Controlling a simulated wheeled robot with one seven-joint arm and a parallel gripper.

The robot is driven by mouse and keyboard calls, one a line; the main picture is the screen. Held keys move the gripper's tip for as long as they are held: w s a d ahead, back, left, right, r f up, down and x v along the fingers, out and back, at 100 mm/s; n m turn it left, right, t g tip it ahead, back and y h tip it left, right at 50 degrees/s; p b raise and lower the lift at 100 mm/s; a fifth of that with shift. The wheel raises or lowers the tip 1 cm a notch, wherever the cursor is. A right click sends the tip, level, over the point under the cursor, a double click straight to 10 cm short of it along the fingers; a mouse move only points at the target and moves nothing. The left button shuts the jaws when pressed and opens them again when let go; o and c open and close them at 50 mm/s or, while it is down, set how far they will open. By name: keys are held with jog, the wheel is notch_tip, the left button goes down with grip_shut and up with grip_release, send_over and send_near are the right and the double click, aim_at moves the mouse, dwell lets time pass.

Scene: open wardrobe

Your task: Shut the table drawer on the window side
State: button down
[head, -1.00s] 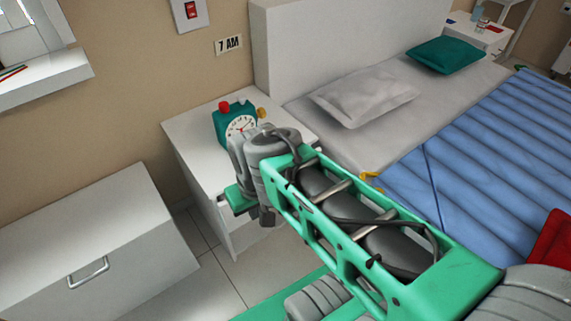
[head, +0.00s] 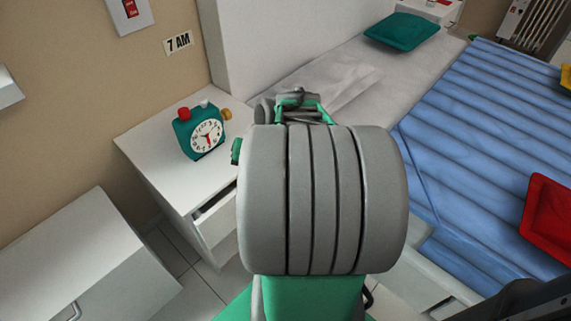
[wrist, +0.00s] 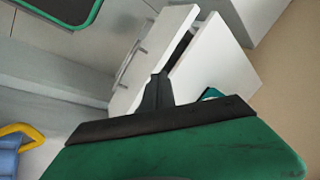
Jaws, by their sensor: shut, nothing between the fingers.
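The white bedside table (head: 160,170) on the window side stands left of the bed's head. Its drawer (head: 222,222) is partly out, with a dark gap above its front. In the wrist view the drawer front (wrist: 125,95) with its grey bar handle (wrist: 130,62) stands apart from the table body (wrist: 215,65). My gripper (wrist: 157,85) is shut and empty, its dark fingers overlapping the drawer area in the picture; contact cannot be told. In the head view my arm hides the gripper and part of the drawer.
A teal alarm clock (head: 200,133) stands on the table top. A white cabinet (head: 75,260) with a handle is at lower left. The bed with a blue cover (head: 470,130) fills the right. Tiled floor (head: 170,250) shows between cabinet and table.

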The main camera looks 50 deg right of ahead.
jog(key=s+d+f+m+t+h+b, duration=0.1)
jog(key=s+d+f+m+t, duration=0.15)
jog(key=s+d+m, duration=0.45)
jog(key=s+d+f+m+t+h+b, duration=0.1)
jog(key=s+d+f+m+t+b, duration=0.15)
jog(key=d, duration=0.85)
jog(key=w+f+b, duration=0.4)
jog(key=w+f, duration=0.2)
jog(key=w, duration=0.5)
jog(key=shift+w, duration=0.35)
jog(key=shift+r+y, duration=0.1)
jog(key=shift+y, duration=0.2)
